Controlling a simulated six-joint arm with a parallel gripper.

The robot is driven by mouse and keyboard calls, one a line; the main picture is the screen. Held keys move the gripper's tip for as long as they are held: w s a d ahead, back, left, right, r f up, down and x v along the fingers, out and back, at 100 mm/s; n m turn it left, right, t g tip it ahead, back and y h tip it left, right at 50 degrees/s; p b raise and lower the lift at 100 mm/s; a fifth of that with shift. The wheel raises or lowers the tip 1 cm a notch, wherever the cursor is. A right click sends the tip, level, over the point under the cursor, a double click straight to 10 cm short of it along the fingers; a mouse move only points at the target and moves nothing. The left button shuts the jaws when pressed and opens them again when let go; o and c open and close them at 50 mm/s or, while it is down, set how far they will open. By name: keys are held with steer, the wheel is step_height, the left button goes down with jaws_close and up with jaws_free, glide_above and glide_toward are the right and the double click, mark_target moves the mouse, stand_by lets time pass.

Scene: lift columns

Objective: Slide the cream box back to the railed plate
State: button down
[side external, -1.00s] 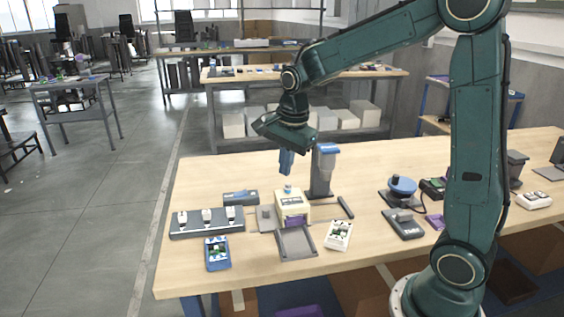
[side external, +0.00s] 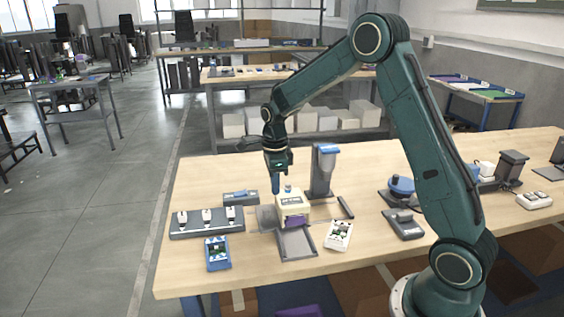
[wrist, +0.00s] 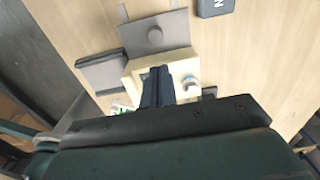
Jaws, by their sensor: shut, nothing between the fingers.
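The cream box (side external: 291,203) with a purple lower front (side external: 296,222) stands upright on the bench, and a small blue-and-white knob (side external: 288,189) tops it. The grey railed plate (side external: 297,243) lies on its near side, at the left in the wrist view (wrist: 101,73). My gripper (side external: 276,191) points down with its blue fingers shut and empty, beside the box's upper left. In the wrist view the fingers (wrist: 157,75) overlap the cream box (wrist: 134,79); I cannot tell whether they touch it.
A grey post (side external: 323,172) stands close behind right. A blue meter (side external: 217,254), a white device (side external: 339,236) and a dark tray (side external: 185,228) are nearby.

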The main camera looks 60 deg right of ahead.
mark_target(279, 202)
steer(key=shift+f, duration=0.35)
steer(key=shift+f, duration=1)
steer(key=shift+s+a+f, duration=0.1)
steer(key=shift+s+f, duration=0.05)
steer(key=shift+f, duration=0.85)
steer(key=shift+s+f, duration=0.1)
steer(key=shift+f, duration=0.85)
steer(key=shift+s+d, duration=0.2)
steer(key=shift+s, duration=0.05)
steer(key=shift+r, duration=0.1)
steer(key=shift+w+r, duration=0.15)
steer(key=shift+r, duration=1.4)
steer(key=shift+w+r, duration=0.15)
steer(key=shift+r, duration=1.35)
